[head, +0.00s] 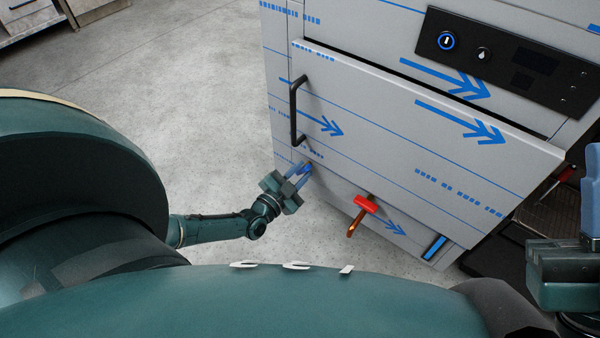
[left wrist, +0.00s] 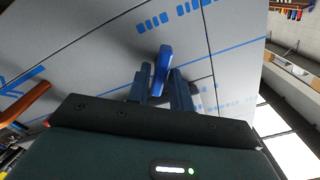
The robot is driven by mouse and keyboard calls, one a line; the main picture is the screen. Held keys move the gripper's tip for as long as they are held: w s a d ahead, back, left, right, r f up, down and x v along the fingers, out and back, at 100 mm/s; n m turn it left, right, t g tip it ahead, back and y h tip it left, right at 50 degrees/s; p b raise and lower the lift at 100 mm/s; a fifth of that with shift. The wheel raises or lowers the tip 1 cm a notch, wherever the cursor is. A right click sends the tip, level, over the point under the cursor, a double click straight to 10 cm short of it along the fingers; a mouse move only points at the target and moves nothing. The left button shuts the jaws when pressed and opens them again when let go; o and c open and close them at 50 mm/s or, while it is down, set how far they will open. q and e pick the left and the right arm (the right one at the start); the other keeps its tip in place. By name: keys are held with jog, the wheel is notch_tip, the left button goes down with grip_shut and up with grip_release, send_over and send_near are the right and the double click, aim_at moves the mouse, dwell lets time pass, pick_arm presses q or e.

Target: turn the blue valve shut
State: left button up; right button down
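The blue valve handle (left wrist: 162,70) is on the lower front of the film-covered steel machine. In the left wrist view it lies between my left gripper's two fingers (left wrist: 163,88), one close on each side. I cannot tell whether both fingers press on it. In the head view my left gripper (head: 301,173) is at the machine's lower left, below the door handle, and its fingers hide most of the blue valve (head: 307,167). My right gripper (head: 592,195) is cut off at the right edge, with one blue finger showing; its opening cannot be seen.
A red valve handle (head: 366,204) on a copper pipe (head: 355,224) sticks out to the right of my left gripper. The black door handle (head: 296,112) juts out above it. Grey floor (head: 190,80) to the left is clear.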

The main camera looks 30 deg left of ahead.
pick_arm(q)
grip_shut()
pick_arm(e)
jog(key=shift+r, duration=0.15)
pick_arm(q)
jog(key=shift+d+f+m+p, duration=0.15)
jog(key=shift+m+p, duration=0.8)
jog(key=shift+m, duration=1.7)
jog(key=shift+f+m+p, duration=0.1)
jog(key=shift+m+p, duration=0.8)
jog(key=shift+m, duration=1.75)
pick_arm(e)
jog(key=shift+w+a+f+m+h, duration=0.1)
jog(key=shift+w+f+m+h, duration=0.1)
jog(key=shift+f+m+h, duration=1.05)
jog(key=shift+w+a+f+m+h, duration=0.1)
jog(key=shift+w+f+m+h, duration=0.1)
jog(key=shift+f+m+h, duration=1.05)
pick_arm(q)
jog(key=shift+m, duration=0.3)
pick_arm(e)
jog(key=shift+r+h, duration=0.1)
jog(key=shift+h, duration=0.2)
pick_arm(q)
jog(key=shift+o, duration=1.6)
grip_release()
